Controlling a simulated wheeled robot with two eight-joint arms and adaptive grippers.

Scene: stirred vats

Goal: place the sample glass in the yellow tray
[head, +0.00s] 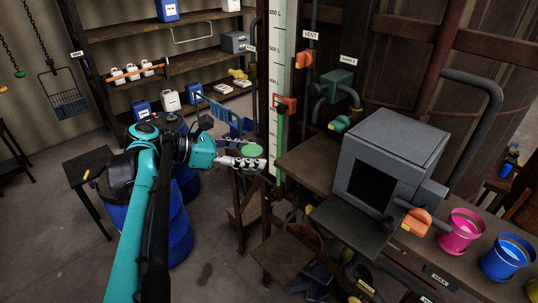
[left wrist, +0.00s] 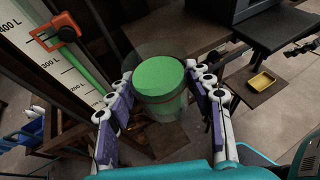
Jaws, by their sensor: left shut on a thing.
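The sample glass (left wrist: 160,82) is a clear vessel with green contents, seen from above in the left wrist view. In the head view its green top (head: 251,150) shows in front of the tall level scale. My left gripper (head: 250,162) is shut on the glass, with a finger on each side of it in the left wrist view (left wrist: 163,106). The glass is held up in the air. The yellow tray (left wrist: 262,81) is small and rectangular. It lies on a brown board at the right of the left wrist view, apart from the glass. My right gripper is not in view.
A grey box (head: 396,140) with a dark opening and a lowered flap (head: 350,226) stands right of my gripper. The level scale (head: 281,90) rises close behind the glass. A pink bucket (head: 460,232) and a blue bucket (head: 507,257) stand on the right bench.

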